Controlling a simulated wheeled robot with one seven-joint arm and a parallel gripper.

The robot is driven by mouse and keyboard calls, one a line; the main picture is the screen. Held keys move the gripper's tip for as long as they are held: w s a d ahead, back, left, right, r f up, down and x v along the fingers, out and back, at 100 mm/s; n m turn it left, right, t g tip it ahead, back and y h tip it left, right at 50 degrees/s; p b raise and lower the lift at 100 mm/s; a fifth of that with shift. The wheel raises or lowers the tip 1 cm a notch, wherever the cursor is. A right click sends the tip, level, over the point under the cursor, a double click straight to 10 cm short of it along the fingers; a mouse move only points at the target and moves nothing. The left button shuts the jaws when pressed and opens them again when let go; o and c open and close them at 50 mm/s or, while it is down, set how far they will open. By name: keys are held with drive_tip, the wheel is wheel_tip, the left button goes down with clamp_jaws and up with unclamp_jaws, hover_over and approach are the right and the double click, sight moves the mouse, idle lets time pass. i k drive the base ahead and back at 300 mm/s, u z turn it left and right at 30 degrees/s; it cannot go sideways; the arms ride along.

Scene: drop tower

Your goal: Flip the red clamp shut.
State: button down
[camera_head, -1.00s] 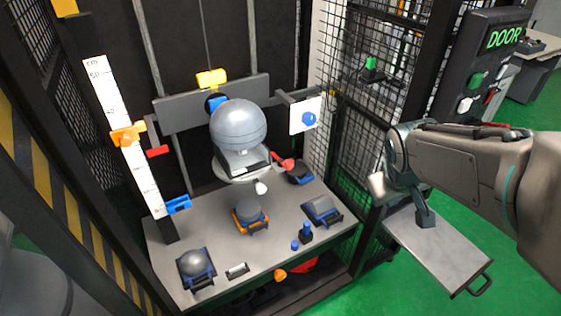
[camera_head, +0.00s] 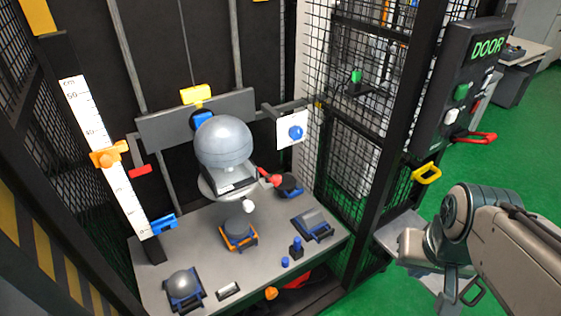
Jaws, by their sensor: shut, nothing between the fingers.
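A red lever-like part (camera_head: 270,179), which looks like the red clamp, sticks out at the right of the round plate under the grey ball (camera_head: 223,143). It appears raised at an angle; its exact position is hard to tell. A smaller red piece (camera_head: 140,171) sits beside the measuring scale at left. My gripper (camera_head: 448,290) is at the lower right, outside the tower frame, pointing down and partly hidden by my wrist. It is shut and empty, far from both red parts.
A black frame post (camera_head: 385,125) and mesh stand between my arm and the tower. A door panel (camera_head: 462,90) has a red handle (camera_head: 480,138); a yellow handle (camera_head: 427,173) is below. The grey bench (camera_head: 205,255) holds several small fixtures. Green floor is open at right.

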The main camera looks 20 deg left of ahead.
sight(276, 180)
drive_tip(key=u, duration=1.6)
drive_tip(key=i, duration=0.4)
drive_tip(key=z, duration=0.65)
